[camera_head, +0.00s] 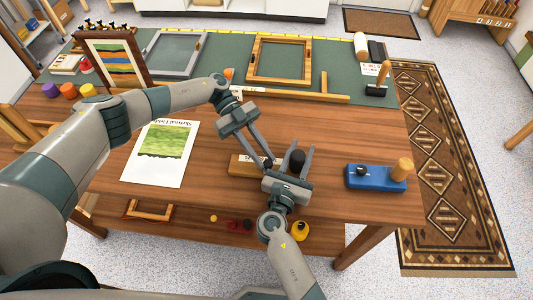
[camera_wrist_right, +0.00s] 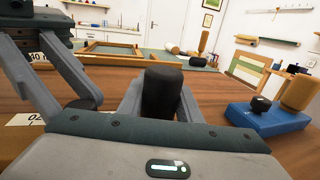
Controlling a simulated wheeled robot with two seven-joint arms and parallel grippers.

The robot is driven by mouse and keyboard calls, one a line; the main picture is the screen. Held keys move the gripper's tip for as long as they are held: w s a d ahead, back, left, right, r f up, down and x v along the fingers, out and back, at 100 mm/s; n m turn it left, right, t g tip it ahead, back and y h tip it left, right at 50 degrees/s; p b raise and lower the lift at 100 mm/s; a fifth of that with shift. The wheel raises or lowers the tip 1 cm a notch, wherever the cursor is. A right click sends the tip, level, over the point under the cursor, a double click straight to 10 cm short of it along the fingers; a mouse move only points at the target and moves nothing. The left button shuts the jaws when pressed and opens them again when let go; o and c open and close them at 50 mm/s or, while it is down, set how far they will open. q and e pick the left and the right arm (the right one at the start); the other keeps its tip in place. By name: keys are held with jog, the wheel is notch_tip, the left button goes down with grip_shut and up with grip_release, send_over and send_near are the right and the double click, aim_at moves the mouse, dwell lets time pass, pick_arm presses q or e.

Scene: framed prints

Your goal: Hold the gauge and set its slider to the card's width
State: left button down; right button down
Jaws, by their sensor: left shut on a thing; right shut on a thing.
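The wooden gauge (camera_head: 240,167) lies on the brown table in the head view, with a white label on it. Its label (camera_wrist_right: 30,119) shows at the left edge of the wrist view. My left gripper (camera_head: 260,157) reaches down from above and is shut on the gauge near a small dark round part; its grip is partly hidden. My right gripper (camera_head: 295,159) is shut on a black upright knob, which seems to be the slider (camera_head: 297,158). The knob (camera_wrist_right: 161,92) stands between its fingers in the wrist view. A small white card (camera_head: 243,91) with print lies farther back.
A blue block with a wooden knob (camera_head: 365,178) stands to the right. A landscape print (camera_head: 160,153) lies to the left. Frames (camera_head: 280,60) lie on the green mat behind. A small wooden frame piece (camera_head: 150,209) and coloured items lie below, near the front.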

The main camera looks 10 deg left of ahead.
pick_arm(q)
jog(key=shift+a, duration=0.35)
jog(key=c, duration=1.8)
grip_release()
jog(key=shift+d, duration=0.1)
jog(key=shift+v, duration=6)
pick_arm(e)
jog(key=c, duration=1.2)
grip_release()
